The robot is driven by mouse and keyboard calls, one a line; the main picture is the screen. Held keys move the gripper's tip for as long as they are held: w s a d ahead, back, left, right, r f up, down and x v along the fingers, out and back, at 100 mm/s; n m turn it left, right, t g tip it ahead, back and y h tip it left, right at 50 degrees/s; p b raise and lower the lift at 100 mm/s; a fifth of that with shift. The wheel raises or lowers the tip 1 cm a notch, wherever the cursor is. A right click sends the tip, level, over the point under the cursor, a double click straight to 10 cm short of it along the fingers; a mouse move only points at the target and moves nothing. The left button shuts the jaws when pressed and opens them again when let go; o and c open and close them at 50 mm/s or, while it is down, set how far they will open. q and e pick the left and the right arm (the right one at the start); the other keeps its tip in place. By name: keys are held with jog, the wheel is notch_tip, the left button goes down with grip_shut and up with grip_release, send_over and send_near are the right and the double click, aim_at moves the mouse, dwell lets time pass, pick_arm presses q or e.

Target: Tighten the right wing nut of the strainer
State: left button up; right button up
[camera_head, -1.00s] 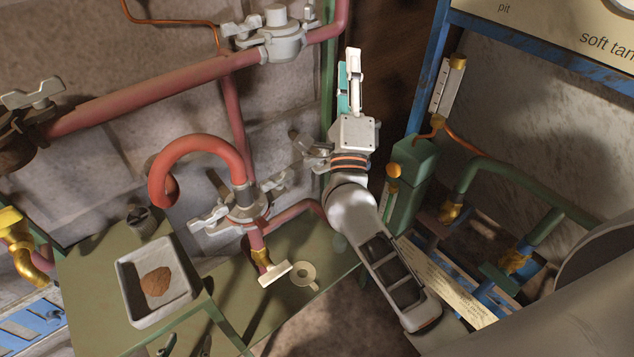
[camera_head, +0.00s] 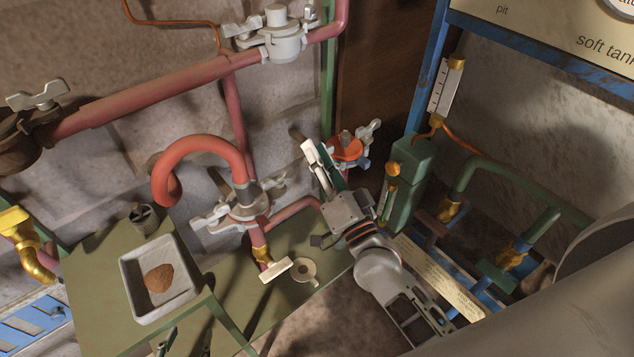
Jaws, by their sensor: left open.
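A fitting with an orange-red top (camera_head: 346,150) sits behind my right gripper; it may be the strainer. A pale wing nut (camera_head: 370,132) is on its right side. Its lower part is hidden by my gripper. My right gripper (camera_head: 318,158) points up and left, its white and teal fingers just left of and below the fitting. I cannot tell whether it touches it or whether the jaws are apart. Only a small teal and white part of what seems to be my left gripper (camera_head: 166,344) shows at the bottom edge, below the tray.
Clamped fittings with wing handles sit on the red pipes at the top (camera_head: 285,40) and centre (camera_head: 244,206). A grey tray (camera_head: 130,285) with brown powder stands on the green bench (camera_head: 95,270). A green box (camera_head: 410,180) and green pipes (camera_head: 490,168) are close on the right.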

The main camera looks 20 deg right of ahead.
notch_tip(320, 180, down, 6)
jog(key=s+a+n+g+y, duration=0.1)
jog(key=s+n+g, duration=0.1)
jog(key=n, duration=0.1)
jog(key=shift+s+f, duration=0.2)
jog(key=shift+s, duration=0.05)
